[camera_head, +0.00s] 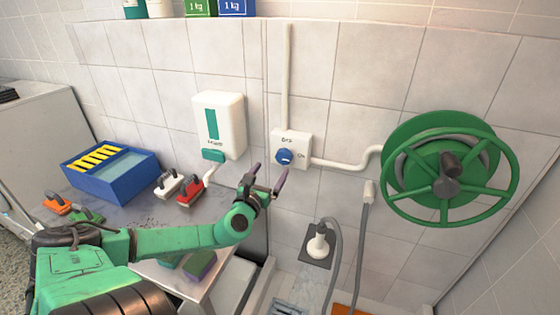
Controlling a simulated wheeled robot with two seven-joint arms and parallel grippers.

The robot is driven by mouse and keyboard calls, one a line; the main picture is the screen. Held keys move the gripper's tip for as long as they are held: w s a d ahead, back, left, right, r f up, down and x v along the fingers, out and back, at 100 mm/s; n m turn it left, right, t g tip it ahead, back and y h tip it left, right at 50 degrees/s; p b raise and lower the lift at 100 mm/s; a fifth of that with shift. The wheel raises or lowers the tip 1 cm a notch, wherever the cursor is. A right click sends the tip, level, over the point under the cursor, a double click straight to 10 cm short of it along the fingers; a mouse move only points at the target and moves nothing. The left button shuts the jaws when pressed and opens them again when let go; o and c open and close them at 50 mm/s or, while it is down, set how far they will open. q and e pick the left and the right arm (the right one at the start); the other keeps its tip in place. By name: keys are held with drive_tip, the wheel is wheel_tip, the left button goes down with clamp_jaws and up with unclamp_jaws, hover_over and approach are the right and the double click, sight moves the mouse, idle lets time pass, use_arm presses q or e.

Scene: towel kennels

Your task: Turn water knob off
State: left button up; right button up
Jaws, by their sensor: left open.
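The water knob (286,157) is a blue dial on a white wall box (291,148) with small "Off" and "On" lettering. White pipes run from the box up the wall and right to the hose reel. My left gripper (267,179) is open and empty, just below and to the left of the knob, apart from it as far as I can tell. Its two dark fingers point up toward the wall box. Which mark the knob points at is too small to tell. My right gripper is not in view.
A green hose reel (447,168) is on the wall at the right. A white dispenser (219,124) hangs left of the knob. A blue tub (109,170) and several brushes (180,187) stand on the table at left. A shower head (318,243) hangs below right.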

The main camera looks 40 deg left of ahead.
sight(282, 158)
use_arm(q)
drive_tip(key=x, duration=0.4)
drive_tip(key=d+x, duration=0.1)
drive_tip(key=shift+w+a+f, duration=0.15)
drive_tip(key=shift+w, duration=0.4)
drive_tip(key=shift+w+a, duration=0.55)
drive_tip(key=shift+w, duration=0.2)
drive_tip(key=shift+w+a, duration=0.1)
drive_tip(key=shift+w, duration=0.45)
drive_tip(key=shift+c, duration=1.2)
drive_tip(key=shift+s, duration=0.1)
drive_tip(key=c, duration=1.1)
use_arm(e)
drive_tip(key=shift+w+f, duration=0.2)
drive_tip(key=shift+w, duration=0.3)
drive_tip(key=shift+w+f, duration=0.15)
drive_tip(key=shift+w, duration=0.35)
